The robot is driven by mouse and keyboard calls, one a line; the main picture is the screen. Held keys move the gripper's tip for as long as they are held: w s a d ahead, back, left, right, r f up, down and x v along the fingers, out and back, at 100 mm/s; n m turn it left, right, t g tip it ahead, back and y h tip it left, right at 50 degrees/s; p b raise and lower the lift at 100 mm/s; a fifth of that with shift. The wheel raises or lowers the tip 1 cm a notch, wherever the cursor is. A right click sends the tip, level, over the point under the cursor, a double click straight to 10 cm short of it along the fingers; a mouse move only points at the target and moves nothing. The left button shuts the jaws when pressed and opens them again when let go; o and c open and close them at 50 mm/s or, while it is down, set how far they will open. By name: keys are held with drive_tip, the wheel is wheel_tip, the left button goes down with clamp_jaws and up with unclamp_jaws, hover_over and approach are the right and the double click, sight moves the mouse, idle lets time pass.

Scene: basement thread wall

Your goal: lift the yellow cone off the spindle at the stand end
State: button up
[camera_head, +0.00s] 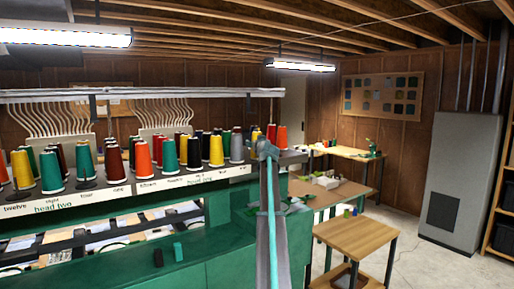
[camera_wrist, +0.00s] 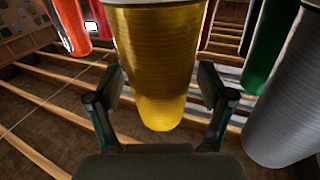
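The yellow cone (camera_wrist: 160,65) fills the middle of the wrist view, between the two fingers of my gripper (camera_wrist: 160,88). A finger stands on either side of it. Narrow gaps seem to show beside its narrow end, and I cannot make out firm contact. In the head view the yellow cone (camera_head: 255,135) is partly hidden behind my gripper (camera_head: 265,150), at the right end of the thread stand (camera_head: 228,170). The spindle under it is hidden.
A grey cone (camera_wrist: 285,110) stands close on one side, also in the head view (camera_head: 237,146). Orange (camera_wrist: 68,25) and red cones are on the other side. Another yellow cone (camera_head: 216,151) stands farther left. A wooden table (camera_head: 355,237) is at right, with open floor beyond.

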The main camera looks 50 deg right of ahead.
drive_tip(key=c, duration=1.2)
drive_tip(key=shift+r, duration=0.15)
wheel_tip(320, 180, up, 10)
drive_tip(key=b, duration=0.3)
